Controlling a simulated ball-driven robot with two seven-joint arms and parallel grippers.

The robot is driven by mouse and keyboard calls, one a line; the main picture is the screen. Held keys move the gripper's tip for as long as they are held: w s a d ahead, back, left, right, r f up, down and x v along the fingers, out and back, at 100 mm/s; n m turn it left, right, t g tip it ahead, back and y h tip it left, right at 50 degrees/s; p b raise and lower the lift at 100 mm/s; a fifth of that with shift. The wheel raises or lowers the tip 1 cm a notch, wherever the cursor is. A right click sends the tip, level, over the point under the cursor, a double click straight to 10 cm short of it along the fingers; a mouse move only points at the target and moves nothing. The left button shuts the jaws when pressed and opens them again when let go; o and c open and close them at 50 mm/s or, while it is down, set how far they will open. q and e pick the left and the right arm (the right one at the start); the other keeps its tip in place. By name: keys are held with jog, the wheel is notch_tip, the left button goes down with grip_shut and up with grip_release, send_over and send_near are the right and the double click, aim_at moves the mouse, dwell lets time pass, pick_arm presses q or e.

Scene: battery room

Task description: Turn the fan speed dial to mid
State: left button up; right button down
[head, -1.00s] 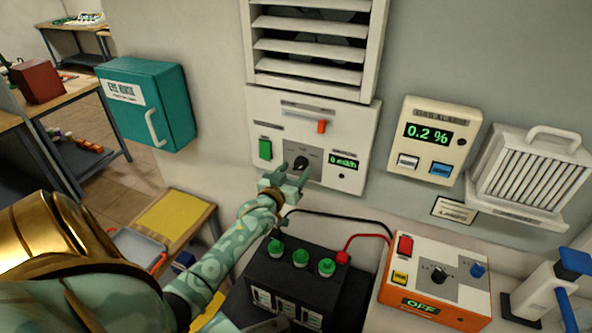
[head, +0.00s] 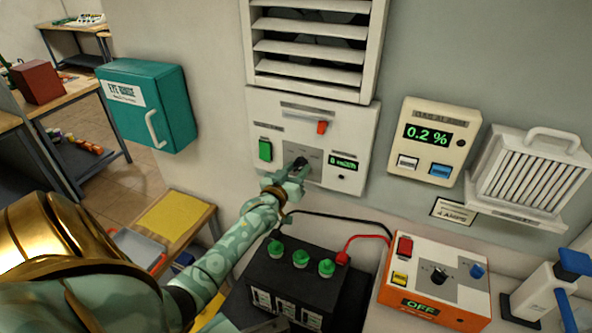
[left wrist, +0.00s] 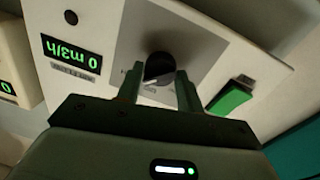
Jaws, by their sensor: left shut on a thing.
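The fan control panel (head: 262,110) is a white plate on the wall below the louvred vent. Its black fan speed dial (left wrist: 158,67) sits on a grey square, with a white mark on its face in the left wrist view. My left gripper (head: 297,170) is at the dial, and its two fingers stand on either side of the knob, shut on it. In the head view the fingers partly hide the dial. A green display reading 0 m3/h (left wrist: 71,59) is beside it. My right gripper does not show.
Below are a black battery (head: 262,272) with green caps and an orange charger (head: 440,262) reading OFF. A gas alarm (head: 432,140) hangs to the right.

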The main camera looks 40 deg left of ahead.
pick_arm(q)
jog(key=shift+n+p, duration=0.5)
jog(key=shift+n, duration=0.5)
jog(key=n, duration=0.2)
jog(key=shift+n+p, duration=0.3)
jog(key=shift+p, duration=0.1)
jog(key=shift+f+n+t+p, duration=0.1)
jog(key=shift+n+t+p, duration=0.2)
jog(key=shift+n, duration=2.1)
jog(key=o, duration=1)
jog(key=v, duration=1.6)
jog(key=shift+s+d+f, duration=0.1)
jog(key=shift+s+d, duration=0.05)
jog(key=shift+d, duration=0.05)
